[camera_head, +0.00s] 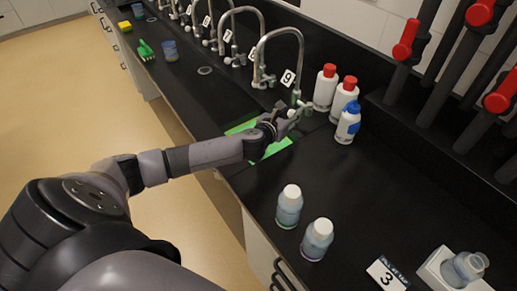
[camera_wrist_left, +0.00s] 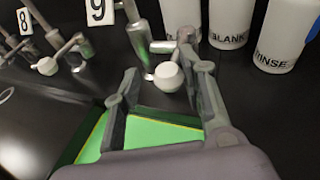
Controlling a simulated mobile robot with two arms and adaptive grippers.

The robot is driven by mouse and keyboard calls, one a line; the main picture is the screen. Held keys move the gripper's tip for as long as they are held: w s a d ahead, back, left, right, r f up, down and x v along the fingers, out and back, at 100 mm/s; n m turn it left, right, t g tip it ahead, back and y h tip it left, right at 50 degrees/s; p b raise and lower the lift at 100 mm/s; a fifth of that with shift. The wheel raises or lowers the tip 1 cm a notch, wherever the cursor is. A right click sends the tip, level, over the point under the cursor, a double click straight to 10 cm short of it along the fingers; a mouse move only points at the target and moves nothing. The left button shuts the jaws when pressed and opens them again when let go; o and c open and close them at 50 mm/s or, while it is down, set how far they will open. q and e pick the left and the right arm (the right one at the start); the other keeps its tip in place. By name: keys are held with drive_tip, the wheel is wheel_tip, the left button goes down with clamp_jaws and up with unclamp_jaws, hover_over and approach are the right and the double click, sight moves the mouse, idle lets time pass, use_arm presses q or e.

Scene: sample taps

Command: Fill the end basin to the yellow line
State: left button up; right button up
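The end basin (camera_head: 279,146) is a bright green recess in the black counter, partly hidden by my left arm. It also shows below my fingers in the left wrist view (camera_wrist_left: 150,132), with a thin yellow line along its side. A tall curved tap (camera_head: 276,36) tagged 9 stands behind it. The tap's white round knob (camera_wrist_left: 168,76) shows between my fingertips in the wrist view. My left gripper (camera_head: 284,122) is open around the knob's sides, with gaps visible; contact cannot be told. No stream of water is visible. My right gripper is not in view.
Red-capped bottles (camera_head: 325,88) and a blue-capped bottle (camera_head: 347,123) stand right of the tap. Two white-capped bottles (camera_head: 289,206) (camera_head: 317,239) stand nearer, by a card marked 3 (camera_head: 388,275). More taps (camera_head: 237,35) line the counter to the left.

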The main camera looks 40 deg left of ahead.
use_arm(q)
drive_tip(key=shift+d+p, duration=0.35)
drive_tip(key=shift+d, duration=0.15)
drive_tip(key=shift+s+r, duration=0.1)
drive_tip(key=shift+s, duration=0.15)
drive_tip(key=p+v, duration=0.3)
drive_tip(key=v, duration=0.2)
drive_tip(key=shift+r, duration=0.1)
drive_tip(key=shift+s+p, duration=0.35)
drive_tip(key=shift+s, duration=0.4)
drive_tip(key=shift+d, duration=0.1)
